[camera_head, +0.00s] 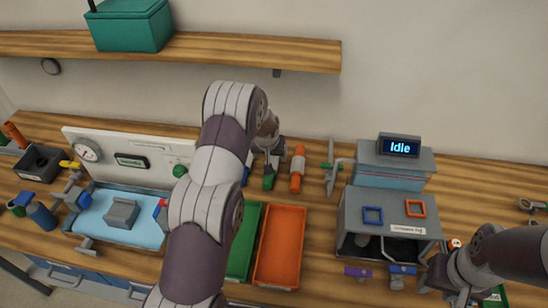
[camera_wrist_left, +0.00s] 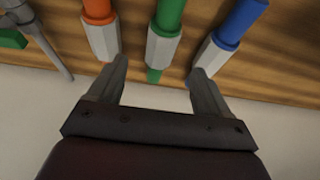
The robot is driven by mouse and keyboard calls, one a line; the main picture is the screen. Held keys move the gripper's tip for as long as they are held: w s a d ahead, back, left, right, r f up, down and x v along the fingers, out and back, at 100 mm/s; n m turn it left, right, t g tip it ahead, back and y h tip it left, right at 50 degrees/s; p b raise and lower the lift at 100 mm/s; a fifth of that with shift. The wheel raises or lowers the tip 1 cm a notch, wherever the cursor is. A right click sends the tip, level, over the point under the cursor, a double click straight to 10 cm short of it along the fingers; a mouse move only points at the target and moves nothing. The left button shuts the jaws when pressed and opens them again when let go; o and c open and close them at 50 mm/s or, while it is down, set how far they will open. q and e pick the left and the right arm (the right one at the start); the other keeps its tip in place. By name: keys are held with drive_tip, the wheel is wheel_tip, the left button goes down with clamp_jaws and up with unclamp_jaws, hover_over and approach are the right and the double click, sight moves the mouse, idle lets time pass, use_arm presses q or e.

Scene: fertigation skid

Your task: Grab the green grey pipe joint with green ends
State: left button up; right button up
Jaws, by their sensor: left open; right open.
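The orange joint (camera_wrist_left: 100,30) and blue joint (camera_wrist_left: 228,38) sit close outside the fingers. My right gripper (camera_head: 452,288) is open at the lower right.
Green tray (camera_head: 244,242) and orange tray (camera_head: 280,246) lie in front of the joints. A shelf (camera_head: 230,52) runs above.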

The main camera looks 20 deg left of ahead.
sight(271, 161)
use_arm(q)
drive_tip(key=shift+s+x, duration=0.25)
drive_tip(key=shift+x, duration=0.95)
drive_tip(key=p+x, duration=0.1)
drive_tip(key=x, duration=0.1)
drive_tip(key=p+x, duration=0.1)
drive_tip(key=x, duration=0.3)
drive_tip(key=shift+w+r+p, duration=0.15)
drive_tip(key=shift+w+p, duration=0.1)
drive_tip(key=shift+p, duration=0.15)
drive_tip(key=shift+a+f, duration=0.1)
drive_tip(key=shift+f, duration=0.25)
use_arm(e)
wheel_tip(271, 161, up, 3)
drive_tip(key=shift+s+a+r, duration=0.1)
drive_tip(key=shift+a+r, duration=0.05)
drive_tip(key=shift+r, duration=0.05)
use_arm(q)
drive_tip(key=shift+w+f, duration=0.1)
drive_tip(key=c, duration=1.1)
